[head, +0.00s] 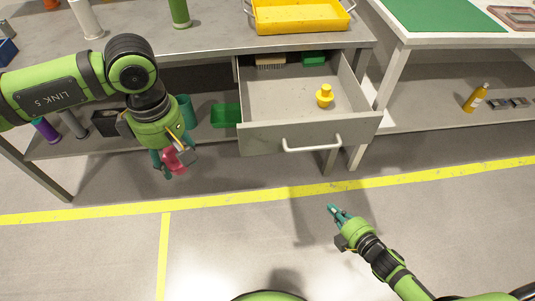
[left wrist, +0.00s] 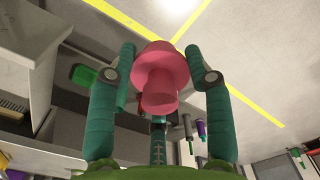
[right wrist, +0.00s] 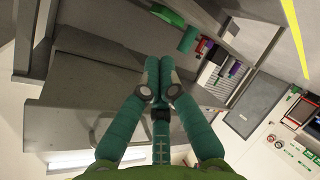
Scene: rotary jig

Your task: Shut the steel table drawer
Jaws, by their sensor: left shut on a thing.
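The steel table drawer (head: 308,136) stands pulled out from under the grey table (head: 215,46), with its white bar handle (head: 311,145) on the front. Inside lie a yellow knobbed piece (head: 325,96), a brush (head: 270,61) and a green box (head: 314,57). My left gripper (head: 174,163) is left of the drawer, shut on a pink-red knobbed piece (left wrist: 158,78), which also shows in the head view (head: 174,160). My right gripper (head: 335,210) is in front of and below the drawer, apart from the handle. Its fingertips are together in the right wrist view (right wrist: 158,66), with nothing between them.
A yellow tray (head: 298,19) sits on the table above the drawer. The lower shelf holds a green bin (head: 225,115) and several cylinders. A white table (head: 440,55) stands close on the right, with a yellow bottle (head: 476,98) below. The floor in front is clear.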

